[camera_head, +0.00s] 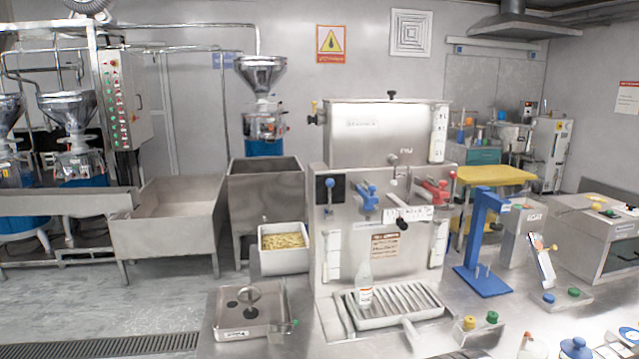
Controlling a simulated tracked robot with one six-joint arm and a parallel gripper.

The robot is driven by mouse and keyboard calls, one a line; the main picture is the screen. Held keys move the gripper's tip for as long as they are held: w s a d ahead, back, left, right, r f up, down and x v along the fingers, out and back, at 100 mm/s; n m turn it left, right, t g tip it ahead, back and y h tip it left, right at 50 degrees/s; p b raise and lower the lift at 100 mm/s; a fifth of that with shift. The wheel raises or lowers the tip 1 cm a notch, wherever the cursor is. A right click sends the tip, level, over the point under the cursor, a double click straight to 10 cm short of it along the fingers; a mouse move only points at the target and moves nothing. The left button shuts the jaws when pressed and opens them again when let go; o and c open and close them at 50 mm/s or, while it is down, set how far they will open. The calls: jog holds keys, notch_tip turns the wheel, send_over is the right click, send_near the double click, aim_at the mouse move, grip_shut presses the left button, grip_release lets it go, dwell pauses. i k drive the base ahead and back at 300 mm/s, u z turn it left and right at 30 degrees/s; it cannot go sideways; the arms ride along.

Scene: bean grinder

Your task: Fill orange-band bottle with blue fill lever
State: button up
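A whitish bottle (365,287) stands upright on the slatted drip tray (412,318) in front of the steel filling machine (402,250). A small reddish or orange mark shows on its lower part; I cannot tell if it is a band. The blue fill lever (367,198) is on the machine's front, left of a red lever (434,191). The bottle is below the blue lever. A blue-knobbed lever (329,184) sits on a black plate further left. My gripper is not in view.
A blue stand (483,245) is right of the machine. Small yellow and green knobs (480,320) are right of the tray. A steel box (248,316) is to its left. A partly cut-off white bottle (532,346) and a blue object (576,347) are at the bottom right.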

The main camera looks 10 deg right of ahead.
aim_at(330, 197)
jog(key=k, duration=1.35)
jog(key=u, duration=0.45)
jog(key=i, duration=1.6)
jog(key=z, duration=0.45)
